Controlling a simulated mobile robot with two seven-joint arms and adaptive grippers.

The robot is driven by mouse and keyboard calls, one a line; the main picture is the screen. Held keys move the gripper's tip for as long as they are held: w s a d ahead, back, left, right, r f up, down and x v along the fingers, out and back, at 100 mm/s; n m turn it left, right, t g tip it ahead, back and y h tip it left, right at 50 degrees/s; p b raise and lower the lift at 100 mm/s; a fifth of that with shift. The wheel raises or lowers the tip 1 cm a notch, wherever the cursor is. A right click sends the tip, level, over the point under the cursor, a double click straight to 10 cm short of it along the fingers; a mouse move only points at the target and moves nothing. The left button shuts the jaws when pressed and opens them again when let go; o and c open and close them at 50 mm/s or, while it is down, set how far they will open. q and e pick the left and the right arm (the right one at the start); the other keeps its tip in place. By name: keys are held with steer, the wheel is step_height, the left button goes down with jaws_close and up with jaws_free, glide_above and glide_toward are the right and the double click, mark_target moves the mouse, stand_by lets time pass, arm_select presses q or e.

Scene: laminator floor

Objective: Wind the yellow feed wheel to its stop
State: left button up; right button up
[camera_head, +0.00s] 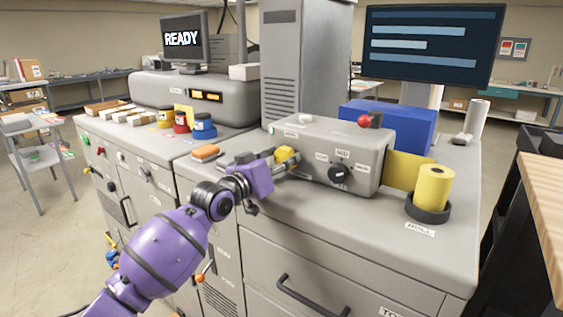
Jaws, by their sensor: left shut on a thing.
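The yellow feed wheel (285,153) shows as a small yellow part at the left end of the grey control box. My left arm reaches in from the lower left, and my left gripper (284,165) is at this yellow part, shut on it. The purple wrist and the fingers hide much of the wheel, so its full shape and how far it is turned cannot be told. My right gripper is not in view.
The grey control box (320,145) carries a black knob (339,173) and a red ball (364,121). A yellow roll (433,187) stands in a dark holder at right. The front counter strip is clear.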

arm_select(q)
steer(key=o, duration=1.1)
steer(key=shift+d+r, duration=0.15)
steer(key=shift+r, duration=0.15)
steer(key=shift+s+f, duration=0.1)
steer(key=shift+s+a+f, duration=0.2)
steer(key=shift+s+a, duration=0.1)
steer(key=v, duration=1.1)
steer(key=shift+s+r, duration=0.1)
steer(key=shift+r, duration=0.05)
